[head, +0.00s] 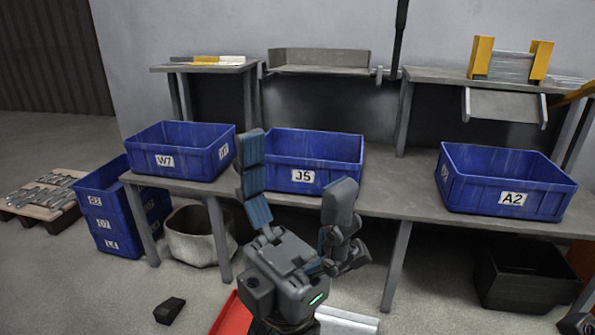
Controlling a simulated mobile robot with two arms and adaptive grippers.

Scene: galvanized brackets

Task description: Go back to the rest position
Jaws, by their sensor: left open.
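My left gripper (296,172) stands upright in the lower middle of the head view, fingers spread wide and pointing up. Nothing shows between its fingers. It is in front of the bench and covers part of the left side of the blue bin marked J5 (318,149). I cannot tell whether it touches anything, but it looks apart from the bin. My right gripper does not show.
Blue bins marked W7 (190,160) and A2 (508,200) also stand on the grey bench (392,200). Stacked blue bins (108,235), a whitish sack-like container (195,240), a black bin (520,285) and a small dark block (169,310) are on the floor.

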